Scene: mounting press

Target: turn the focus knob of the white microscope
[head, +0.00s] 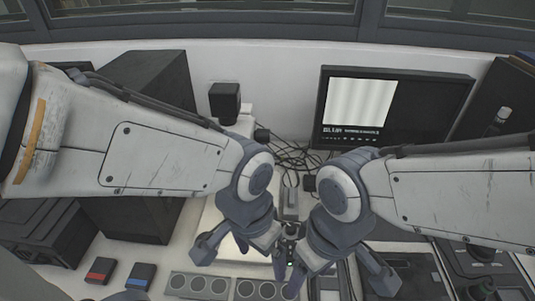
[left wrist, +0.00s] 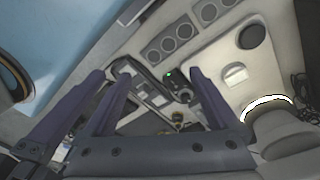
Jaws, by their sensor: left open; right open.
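The white microscope is largely hidden behind my left arm in the head view. A white upright part (head: 243,124) with a black block (head: 225,100) on top shows above the arm, and a pale base shows below it. I cannot pick out the focus knob for certain. My left gripper (head: 243,256) is open, pointing down in front of the base; I see nothing held. In the left wrist view its fingers (left wrist: 162,78) are apart, and a glowing white ring (left wrist: 268,101) lies to their right. My right gripper (head: 340,282) is open, close beside the left one.
A monitor (head: 460,97) stands at the back right, with loose black cables (head: 292,157) left of it. Dark cabinets (head: 150,75) stand at left. Red (head: 100,270) and blue (head: 141,275) blocks and a panel with round dials (head: 198,286) lie in front. The two wrists leave little room between them.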

